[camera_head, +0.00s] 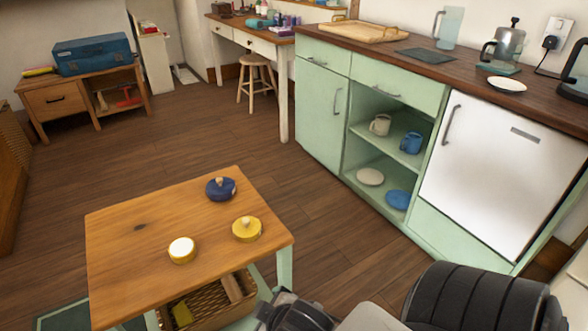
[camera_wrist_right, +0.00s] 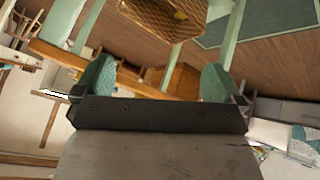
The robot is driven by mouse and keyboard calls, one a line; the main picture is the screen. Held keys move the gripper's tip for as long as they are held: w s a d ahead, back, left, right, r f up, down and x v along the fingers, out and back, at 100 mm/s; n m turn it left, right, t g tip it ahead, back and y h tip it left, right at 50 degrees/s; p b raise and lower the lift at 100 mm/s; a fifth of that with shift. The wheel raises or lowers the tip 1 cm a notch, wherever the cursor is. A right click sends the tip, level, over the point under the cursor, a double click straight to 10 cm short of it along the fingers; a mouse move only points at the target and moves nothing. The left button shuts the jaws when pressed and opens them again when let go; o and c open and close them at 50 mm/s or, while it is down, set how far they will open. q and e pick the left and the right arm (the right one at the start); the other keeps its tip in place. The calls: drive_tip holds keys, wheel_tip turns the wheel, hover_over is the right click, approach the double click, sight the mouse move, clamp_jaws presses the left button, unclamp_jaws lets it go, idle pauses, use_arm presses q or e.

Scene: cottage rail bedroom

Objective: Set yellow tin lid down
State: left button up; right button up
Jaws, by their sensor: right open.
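The yellow tin lid (camera_head: 246,229), with a pale knob on top, rests flat toward the right side of the small wooden table (camera_head: 135,225). A round yellow tin (camera_head: 182,250) with a whitish top stands to its left. A dark blue round lidded tin (camera_head: 221,188), also with a knob, stands behind them. My right gripper (camera_head: 295,312) is low at the bottom edge of the head view, in front of the table and apart from the lid. In the wrist view my right gripper (camera_wrist_right: 155,85) has its two green-padded fingers wide apart with nothing held. My left gripper is not in view.
A wicker basket (camera_head: 205,303) sits under the table; it also shows in the wrist view (camera_wrist_right: 165,14). A green counter (camera_head: 320,105) with a white door (camera_head: 490,170) stands at right. A stool (camera_head: 257,80) and a low cabinet (camera_head: 60,100) stand behind. The floor between is clear.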

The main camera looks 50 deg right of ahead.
drive_tip(key=s+f+m+g+y, duration=0.1)
drive_tip(key=s+g, duration=0.3)
drive_tip(key=s, duration=0.4)
drive_tip(key=shift+a+f+m, duration=0.4)
drive_tip(key=shift+a+f, duration=0.05)
drive_tip(key=shift+f, duration=0.25)
